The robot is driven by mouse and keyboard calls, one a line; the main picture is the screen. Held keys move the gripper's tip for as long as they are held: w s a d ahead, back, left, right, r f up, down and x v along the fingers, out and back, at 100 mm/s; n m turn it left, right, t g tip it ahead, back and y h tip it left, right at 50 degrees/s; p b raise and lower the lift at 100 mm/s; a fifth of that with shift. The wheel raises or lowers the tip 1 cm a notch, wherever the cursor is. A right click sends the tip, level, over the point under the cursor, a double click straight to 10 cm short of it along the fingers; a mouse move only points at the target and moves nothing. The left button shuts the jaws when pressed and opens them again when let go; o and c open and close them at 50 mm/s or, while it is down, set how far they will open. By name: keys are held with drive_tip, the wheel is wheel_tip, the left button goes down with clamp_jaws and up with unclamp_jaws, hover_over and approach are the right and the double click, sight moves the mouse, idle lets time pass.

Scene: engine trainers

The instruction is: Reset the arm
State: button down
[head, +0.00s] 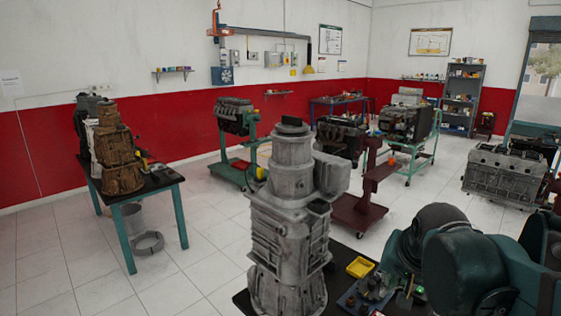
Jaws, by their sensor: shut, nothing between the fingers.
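I cannot make out my gripper in the head view. The task names no separate object. A tall grey gearbox casing (285,225) stands upright in the lower middle on a dark table (342,252), close to the camera. Large dark green rounded shapes (465,270) fill the lower right and hide what is behind them. I cannot tell exactly what they are.
A small yellow tray (360,267) and small parts (374,286) lie right of the casing. A teal-legged table (152,182) with a brown casing (116,150) stands left. Several engines on stands fill the back. White floor (190,262) is clear between the tables.

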drive_tip(key=s+a+f+n, duration=0.2)
drive_tip(key=s, duration=0.3)
drive_tip(key=s+a+f+n+t, duration=0.1)
drive_tip(key=s+a+f+n, duration=0.1)
drive_tip(key=s, duration=0.3)
drive_tip(key=shift+s+a+f+n+y, duration=0.25)
drive_tip(key=shift+a+f+n+y, duration=0.1)
drive_tip(key=shift+n, duration=0.45)
wheel_tip(320, 180, down, 16)
drive_tip(key=b, duration=1.6)
drive_tip(key=c, duration=3.1)
unclamp_jaws()
drive_tip(key=shift+c, duration=0.2)
